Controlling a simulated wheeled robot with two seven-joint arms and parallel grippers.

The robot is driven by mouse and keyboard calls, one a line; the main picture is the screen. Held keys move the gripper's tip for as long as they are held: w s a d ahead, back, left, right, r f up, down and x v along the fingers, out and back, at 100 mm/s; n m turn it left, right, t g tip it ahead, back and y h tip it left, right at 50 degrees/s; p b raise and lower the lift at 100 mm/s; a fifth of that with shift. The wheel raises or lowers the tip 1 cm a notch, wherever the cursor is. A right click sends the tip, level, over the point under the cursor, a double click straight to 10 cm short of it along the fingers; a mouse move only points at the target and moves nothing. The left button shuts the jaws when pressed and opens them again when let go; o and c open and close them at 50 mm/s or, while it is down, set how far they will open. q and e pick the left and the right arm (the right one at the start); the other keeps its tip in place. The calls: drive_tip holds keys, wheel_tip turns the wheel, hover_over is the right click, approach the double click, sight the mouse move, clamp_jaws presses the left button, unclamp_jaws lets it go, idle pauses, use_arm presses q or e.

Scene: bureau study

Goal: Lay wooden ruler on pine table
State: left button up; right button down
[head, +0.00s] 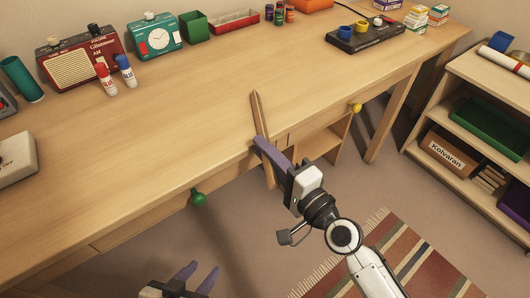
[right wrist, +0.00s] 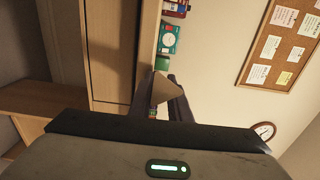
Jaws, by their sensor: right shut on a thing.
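The wooden ruler (head: 257,112) is long, thin and brown. My right gripper (head: 262,146) is shut on it near its middle, at the front edge of the pine table (head: 190,120). In the head view the ruler's upper part overlaps the tabletop and its lower end hangs in front of the table's front. I cannot tell whether it touches the top. In the right wrist view the ruler (right wrist: 157,88) shows as a tan piece between the fingers. My left gripper (head: 198,279) is open and empty, low in front of the table.
The tabletop's middle is clear. Glue sticks (head: 105,78), a radio (head: 80,60), a green clock (head: 155,37) and a green box (head: 194,27) stand along the back. A black tray (head: 365,36) is at the back right. A green drawer knob (head: 198,197) juts from the front.

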drive_tip(key=shift+f, duration=0.2)
drive_tip(key=c, duration=1.7)
unclamp_jaws()
drive_tip(key=shift+o, duration=0.2)
drive_tip(key=shift+r, duration=0.1)
